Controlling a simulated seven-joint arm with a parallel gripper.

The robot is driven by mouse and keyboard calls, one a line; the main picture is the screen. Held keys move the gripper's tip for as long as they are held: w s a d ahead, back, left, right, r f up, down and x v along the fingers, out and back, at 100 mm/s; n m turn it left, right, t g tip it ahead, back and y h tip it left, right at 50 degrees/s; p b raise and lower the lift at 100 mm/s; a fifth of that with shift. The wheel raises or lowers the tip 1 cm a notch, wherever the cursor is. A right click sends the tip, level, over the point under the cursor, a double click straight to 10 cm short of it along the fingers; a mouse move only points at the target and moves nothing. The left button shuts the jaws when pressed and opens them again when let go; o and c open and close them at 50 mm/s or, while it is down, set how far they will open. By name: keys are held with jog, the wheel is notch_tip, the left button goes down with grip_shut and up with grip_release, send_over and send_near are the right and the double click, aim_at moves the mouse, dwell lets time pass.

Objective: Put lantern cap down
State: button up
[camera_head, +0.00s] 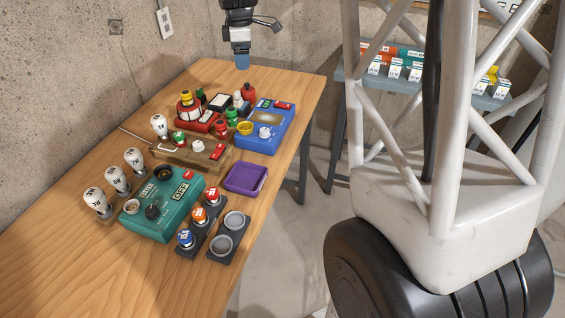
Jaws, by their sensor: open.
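A lantern-like unit (189,112) with a pale body and red parts stands on the wooden table toward the back left. A small yellow piece (186,97) sits at its top; I cannot tell for sure whether this is the lantern cap. My gripper (242,63), with blue at its tip, is above the far end of the table, apart from the lantern and to its upper right. I see no object clearly held in it. The gap between its fingers is too small to make out.
The near left tabletop is clear. A grey shelf (410,88) with boxes stands at the back right.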

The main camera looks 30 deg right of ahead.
jog(key=s+a+r+m, duration=0.1)
jog(key=s+a+m, duration=0.1)
jog(key=s, duration=0.5)
jog(key=s+a+r+m+t, duration=0.1)
jog(key=s+a+r+m, duration=0.15)
jog(key=s, duration=0.45)
jog(key=s+a+r+m, duration=0.1)
jog(key=s+m, duration=0.1)
jog(key=s, duration=0.5)
jog(key=s+a+f+m, duration=0.1)
jog(key=s+m, duration=0.3)
jog(key=s, duration=0.7)
jog(key=s+a+f+m, duration=0.2)
jog(key=s+f+m, duration=0.2)
jog(key=s, duration=0.7)
jog(key=shift+s+f+t, duration=0.3)
jog(key=shift+f+t, duration=0.05)
jog(key=shift+t, duration=0.05)
